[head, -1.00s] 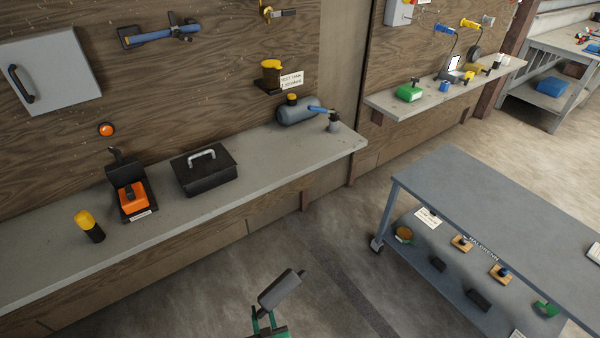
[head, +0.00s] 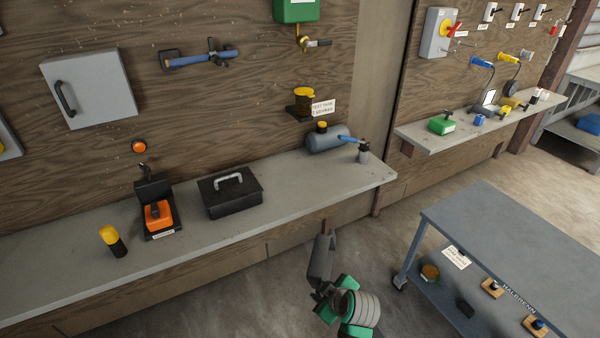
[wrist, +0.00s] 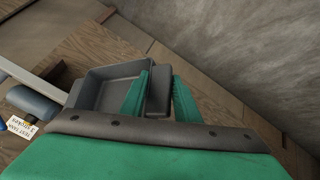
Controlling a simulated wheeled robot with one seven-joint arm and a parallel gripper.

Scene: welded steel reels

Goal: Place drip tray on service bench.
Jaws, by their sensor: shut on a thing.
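The drip tray (wrist: 103,92) is a shallow dark grey open tray, empty inside in the wrist view. My gripper (wrist: 161,82) has its green fingers shut on a thick grey part at the tray's side. In the head view the tray (head: 321,258) shows nearly edge-on, steeply tilted, above my gripper (head: 325,292). It is held in the air in front of the long grey-topped bench (head: 230,237), apart from it in the picture. I take this bench along the wall for the service bench; no label naming it is legible.
On the bench stand a yellow-capped black cylinder (head: 113,241), an orange device in a black holder (head: 158,214), a black toolbox (head: 230,193) and a grey tank (head: 326,139). A blue-grey cart (head: 510,240) stands at right.

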